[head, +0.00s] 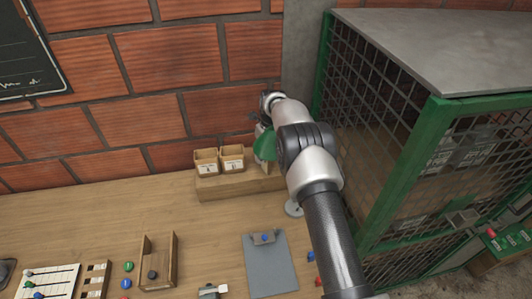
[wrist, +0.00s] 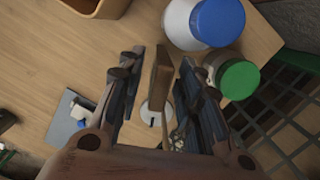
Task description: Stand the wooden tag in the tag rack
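A narrow wooden slab (wrist: 161,75), which looks like the wooden tag, stands on edge between the two fingers of my gripper (wrist: 158,88) in the wrist view. The fingers are apart, with a gap visible at the slab's left side and a thinner one at its right. In the head view my wrist hides the fingers and the slab, over the raised wooden shelf (head: 225,187) by the wall. A small slotted wooden piece (head: 96,279) at the bottom left may be the tag rack; I cannot tell for sure.
A blue-lidded jar (wrist: 218,22) and a green-lidded jar (wrist: 237,78) stand close to my right finger. Two small wooden bins (head: 219,160) sit on the shelf. A green-framed mesh cage (head: 385,120) borders the right. A grey clipboard (head: 269,268) lies on the bench.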

